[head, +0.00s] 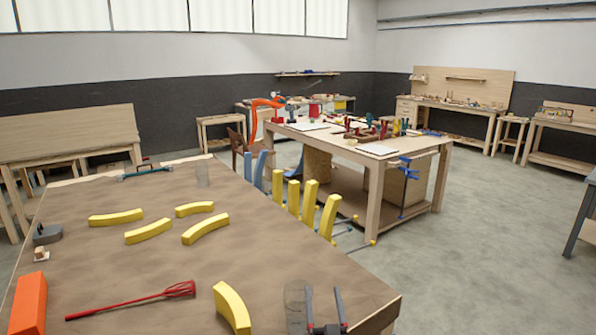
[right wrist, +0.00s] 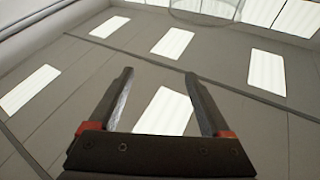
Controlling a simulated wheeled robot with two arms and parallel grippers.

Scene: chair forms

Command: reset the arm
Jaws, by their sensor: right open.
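My right gripper (head: 324,308) shows at the bottom of the head view, above the near right part of the brown table (head: 130,235). Its two dark fingers with red bases point up and stand apart, with nothing between them. In the right wrist view, the same open gripper (right wrist: 160,95) faces the ceiling and its bright light panels. My left gripper is in neither view.
Several curved yellow pieces (head: 205,229) lie on the table. One yellow piece (head: 231,307) lies just left of my right gripper. A red whisk-like tool (head: 180,290) and an orange block (head: 28,303) lie at the front left. A wooden workbench (head: 345,145) stands behind.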

